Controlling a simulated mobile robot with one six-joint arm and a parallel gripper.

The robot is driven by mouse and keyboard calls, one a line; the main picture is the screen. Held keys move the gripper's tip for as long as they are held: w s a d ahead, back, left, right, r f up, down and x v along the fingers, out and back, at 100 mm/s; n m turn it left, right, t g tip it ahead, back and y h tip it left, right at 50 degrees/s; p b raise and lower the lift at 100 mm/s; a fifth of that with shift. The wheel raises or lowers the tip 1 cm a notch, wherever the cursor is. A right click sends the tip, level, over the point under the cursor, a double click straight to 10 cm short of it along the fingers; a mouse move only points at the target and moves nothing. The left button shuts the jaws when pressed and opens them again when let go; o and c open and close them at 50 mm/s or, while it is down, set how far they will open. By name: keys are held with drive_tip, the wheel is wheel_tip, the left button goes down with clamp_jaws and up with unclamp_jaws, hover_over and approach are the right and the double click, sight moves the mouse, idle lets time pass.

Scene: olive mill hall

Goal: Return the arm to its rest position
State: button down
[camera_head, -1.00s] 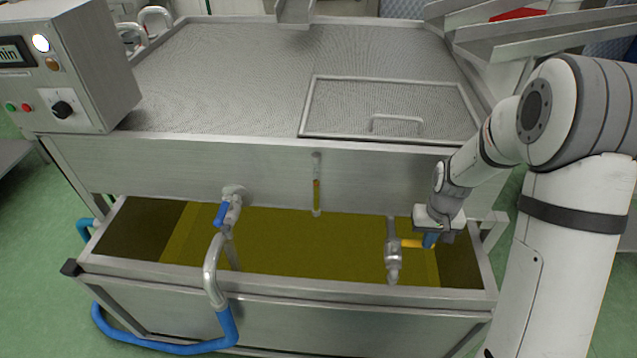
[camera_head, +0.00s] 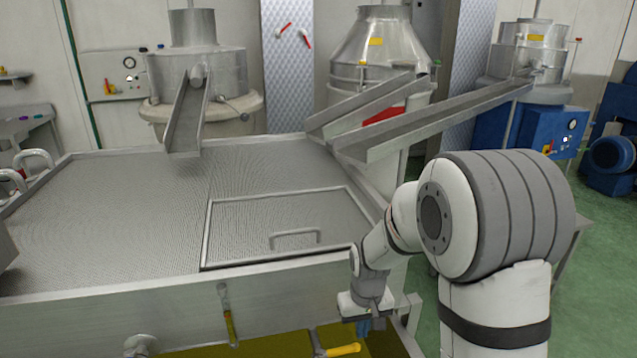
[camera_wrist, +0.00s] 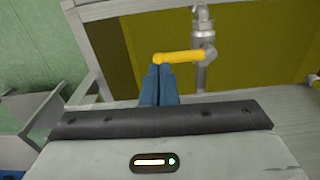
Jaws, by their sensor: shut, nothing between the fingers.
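My arm reaches down over the front right of a steel tank machine in the head view. My gripper (camera_head: 363,328) hangs near the front wall, its blue fingers together and empty. A yellow valve lever (camera_head: 343,350) shows just below and left of the fingers. In the wrist view the blue fingertips (camera_wrist: 159,70) are side by side, close to the free end of the yellow lever (camera_wrist: 182,56). I cannot tell whether they touch it. The lever runs sideways to a grey valve pipe (camera_wrist: 203,60).
The machine's mesh top (camera_head: 120,220) has a hatch with a handle (camera_head: 294,238). A sight tube (camera_head: 227,315) is on its front wall. Metal chutes (camera_head: 430,125) slope down behind my arm. Steel mills (camera_head: 380,55) stand at the back. Green floor (camera_head: 600,270) is free at the right.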

drive_tip(key=s+d+r+m+t, duration=0.1)
drive_tip(key=s+d+r, duration=0.2)
drive_tip(key=s+r, duration=0.4)
drive_tip(key=s+d+r+m+t, duration=0.1)
drive_tip(key=s+d+r, duration=0.3)
drive_tip(key=s+r, duration=0.4)
drive_tip(key=s, duration=0.4)
drive_tip(key=shift+d+r+m, duration=0.15)
drive_tip(key=shift+d+m, duration=0.05)
drive_tip(key=shift+m, duration=0.2)
idle(0.5)
